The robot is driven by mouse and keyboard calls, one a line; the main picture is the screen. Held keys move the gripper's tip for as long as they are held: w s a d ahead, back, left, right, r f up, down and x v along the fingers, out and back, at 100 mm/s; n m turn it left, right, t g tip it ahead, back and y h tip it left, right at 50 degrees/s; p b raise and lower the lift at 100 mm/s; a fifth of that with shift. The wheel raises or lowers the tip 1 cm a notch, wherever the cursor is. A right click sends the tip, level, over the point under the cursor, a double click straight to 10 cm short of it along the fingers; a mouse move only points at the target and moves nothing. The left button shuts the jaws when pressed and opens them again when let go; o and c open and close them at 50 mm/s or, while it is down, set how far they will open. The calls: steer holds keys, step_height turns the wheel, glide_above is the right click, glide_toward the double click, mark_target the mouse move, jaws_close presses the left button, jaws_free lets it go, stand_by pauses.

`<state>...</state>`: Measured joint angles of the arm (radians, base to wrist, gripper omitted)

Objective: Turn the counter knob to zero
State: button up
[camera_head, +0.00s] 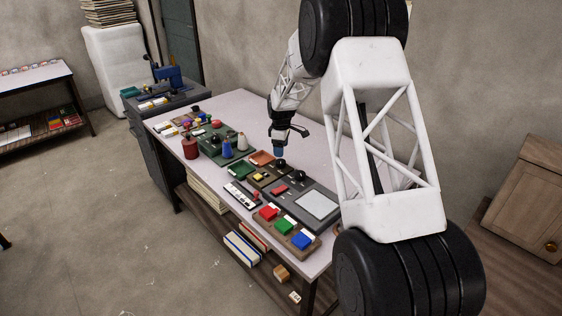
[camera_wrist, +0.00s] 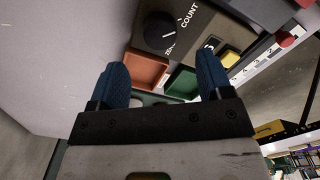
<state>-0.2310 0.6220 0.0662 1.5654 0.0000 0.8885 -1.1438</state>
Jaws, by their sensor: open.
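The black counter knob (camera_wrist: 160,30) sits on a brown panel (camera_wrist: 205,42) with the word COUNT and a partly hidden second label. A short white mark on the knob points toward the lettering side; its exact setting is hard to read. In the head view the knob (camera_head: 281,163) is at the panel's far edge. My gripper (camera_wrist: 163,80) is open and empty, with its two blue fingertips apart. In the head view my gripper (camera_head: 279,151) hangs pointing down just above the knob. I cannot tell whether it touches it.
An orange tray (camera_head: 262,158) and a green tray (camera_head: 242,171) lie beside the panel. A yellow button (camera_wrist: 229,57) is on the panel. A dark console with a pale screen (camera_head: 318,204) and another black knob (camera_head: 300,177) stands close by.

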mark_target(281, 161)
steer(key=shift+f, duration=3.35)
steer(key=c, duration=0.9)
